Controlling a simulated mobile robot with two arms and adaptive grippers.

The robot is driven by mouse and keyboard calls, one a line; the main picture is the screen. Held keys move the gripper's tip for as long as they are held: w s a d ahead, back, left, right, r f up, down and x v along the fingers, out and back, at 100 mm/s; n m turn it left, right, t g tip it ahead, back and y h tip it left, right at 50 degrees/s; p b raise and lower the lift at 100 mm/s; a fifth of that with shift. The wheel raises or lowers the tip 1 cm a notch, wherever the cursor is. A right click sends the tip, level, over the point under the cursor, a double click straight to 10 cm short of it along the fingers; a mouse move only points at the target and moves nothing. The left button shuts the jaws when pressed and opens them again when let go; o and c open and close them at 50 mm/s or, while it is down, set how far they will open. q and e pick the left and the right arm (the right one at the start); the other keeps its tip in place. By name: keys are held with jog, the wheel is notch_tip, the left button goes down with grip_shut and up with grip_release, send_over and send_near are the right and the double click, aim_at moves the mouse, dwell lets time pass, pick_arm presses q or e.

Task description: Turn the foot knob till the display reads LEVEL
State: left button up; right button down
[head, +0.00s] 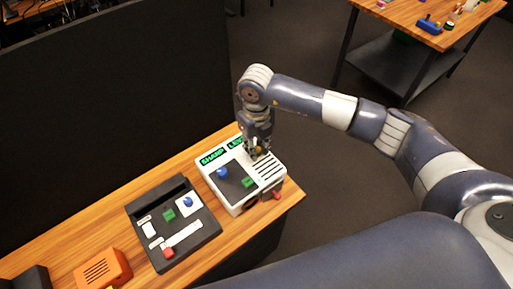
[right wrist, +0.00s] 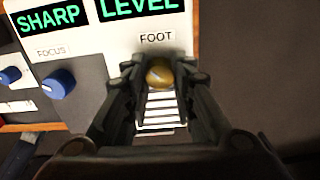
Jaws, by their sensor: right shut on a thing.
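The white device (head: 237,202) stands on the wooden bench, and its two green displays show at its back edge. In the right wrist view the left display (right wrist: 51,16) reads SHARP and the right display (right wrist: 139,6) reads LEVEL. The foot knob (right wrist: 160,74) is brass-coloured and sits below the FOOT label. My right gripper (right wrist: 160,80) is shut on the foot knob, one finger at each side; it also shows in the head view (head: 258,150), pointing down at the device. My left gripper is not in view.
A blue focus knob (right wrist: 58,84) sits left of the foot knob. An orange box (head: 103,268) is farther left. A dark partition (head: 110,90) rises behind the bench.

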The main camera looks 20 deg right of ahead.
jog(key=shift+m, duration=0.7)
jog(key=shift+r, duration=0.1)
jog(key=c, duration=1.3)
grip_release()
jog(key=shift+c, duration=0.2)
notch_tip(320, 180, up, 12)
